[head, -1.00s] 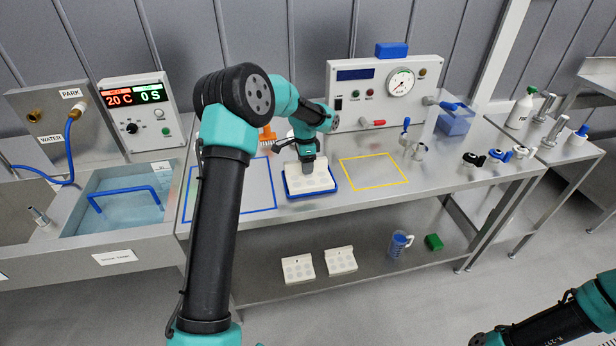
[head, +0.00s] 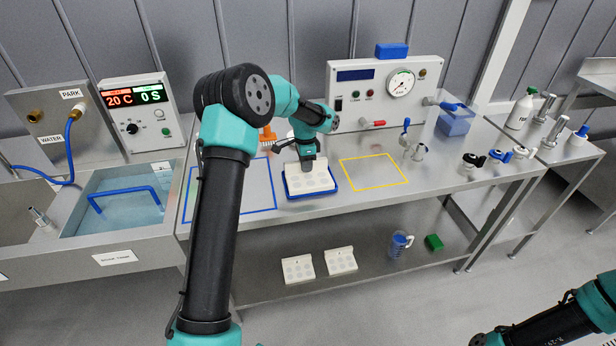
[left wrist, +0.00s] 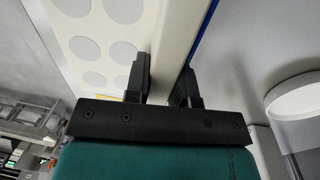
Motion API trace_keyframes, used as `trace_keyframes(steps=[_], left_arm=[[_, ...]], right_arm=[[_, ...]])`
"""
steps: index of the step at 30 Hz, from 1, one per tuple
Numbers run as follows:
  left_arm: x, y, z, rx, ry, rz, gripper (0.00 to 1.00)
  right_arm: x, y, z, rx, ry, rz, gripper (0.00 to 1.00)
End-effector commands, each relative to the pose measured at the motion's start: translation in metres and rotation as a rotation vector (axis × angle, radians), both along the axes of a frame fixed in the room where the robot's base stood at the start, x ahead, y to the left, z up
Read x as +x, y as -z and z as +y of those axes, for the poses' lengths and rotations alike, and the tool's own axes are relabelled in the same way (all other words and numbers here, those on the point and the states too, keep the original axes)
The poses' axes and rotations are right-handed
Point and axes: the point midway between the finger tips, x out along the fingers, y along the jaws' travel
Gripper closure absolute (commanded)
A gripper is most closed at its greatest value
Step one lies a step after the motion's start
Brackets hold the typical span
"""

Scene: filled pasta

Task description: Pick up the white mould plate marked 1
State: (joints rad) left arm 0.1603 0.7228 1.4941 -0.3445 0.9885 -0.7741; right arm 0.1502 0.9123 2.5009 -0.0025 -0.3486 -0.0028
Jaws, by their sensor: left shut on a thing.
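A white mould plate (head: 312,184) with round grey recesses is at the blue-rimmed tray (head: 322,195) on the steel bench. My left gripper (head: 307,165) is at the plate's back edge, shut on it. In the left wrist view the fingers (left wrist: 167,88) are on either side of the plate's raised edge, and the recessed face (left wrist: 108,42) lies to the left. I cannot tell whether the plate is clear of the tray. Its number is not readable. My right arm shows at the lower right, but its gripper is out of view.
Two similar white plates (head: 298,269) (head: 341,260) lie on the lower shelf, beside a blue jug (head: 399,244) and green block (head: 433,242). The yellow outlined area (head: 373,172) is empty. A gauge panel (head: 385,90) stands behind; a water tank (head: 120,205) is left.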

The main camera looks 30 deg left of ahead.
Motion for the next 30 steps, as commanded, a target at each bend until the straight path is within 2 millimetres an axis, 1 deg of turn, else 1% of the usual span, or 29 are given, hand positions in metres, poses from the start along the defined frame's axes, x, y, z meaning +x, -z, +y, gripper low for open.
trace_keyframes(steps=[5, 10, 19, 26, 30], left_arm=[[0.000, -0.001, 0.000, 0.001, 0.000, -0.001, 1.00], [0.001, -0.007, 0.000, 0.000, 0.000, -0.003, 1.00], [0.000, -0.037, 0.000, 0.000, 0.000, -0.003, 1.00], [-0.022, -0.039, -0.013, 0.000, 0.002, 0.000, 1.00], [-0.041, -0.041, -0.026, 0.000, 0.003, -0.001, 1.00]], right_arm=[[0.000, 0.000, 0.000, 0.000, 0.000, 0.000, 0.57], [0.000, 0.000, 0.000, 0.000, 0.000, 0.000, 0.57], [0.000, 0.000, 0.000, 0.000, 0.000, 0.000, 0.57], [0.000, 0.000, 0.000, 0.000, 0.000, 0.000, 0.57], [0.000, 0.000, 0.000, 0.000, 0.000, 0.000, 0.57]])
